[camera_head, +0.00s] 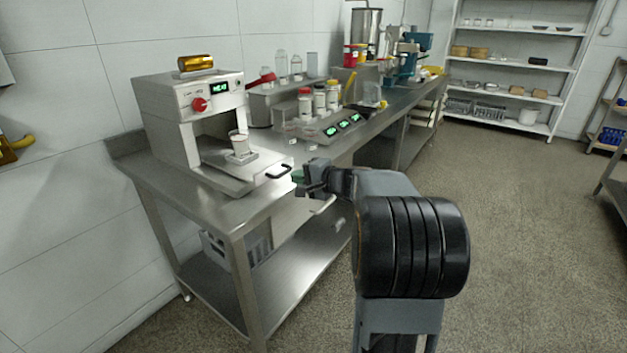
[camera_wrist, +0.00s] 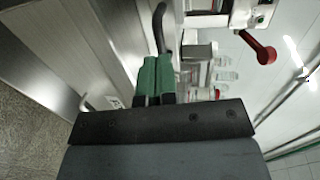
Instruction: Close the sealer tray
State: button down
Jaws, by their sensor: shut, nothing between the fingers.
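The sealer (camera_head: 190,110) is a white machine with a red knob and a green display, at the left end of the steel bench in the head view. Its tray (camera_head: 232,182) is slid out at the front, with a clear cup (camera_head: 239,143) on it. The tray has a black handle (camera_head: 279,172), which also shows at the top of the wrist view (camera_wrist: 160,22). My gripper (camera_head: 297,177) is just right of the handle. In the wrist view its green fingers (camera_wrist: 155,68) are together and empty, close to the handle; contact is unclear.
A scale unit (camera_head: 335,130) with green displays and several jars stands right of the sealer on the bench (camera_head: 187,192). An amber roll (camera_head: 196,62) lies on top of the sealer. A lower shelf holds a grey crate (camera_head: 250,245). Open floor lies to the right.

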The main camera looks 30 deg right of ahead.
aim_at(272, 167)
jog(key=shift+x, duration=1.65)
jog(key=shift+w+a, duration=0.15)
jog(key=shift+w, duration=0.05)
jog(key=x, duration=0.3)
jog(key=r+b+x, duration=0.1)
jog(key=x, duration=0.4)
jog(key=shift+w+a+r+b, duration=0.15)
jog(key=shift+w+r+b, duration=0.15)
jog(key=shift+w, duration=0.25)
jog(key=shift+s, duration=0.1)
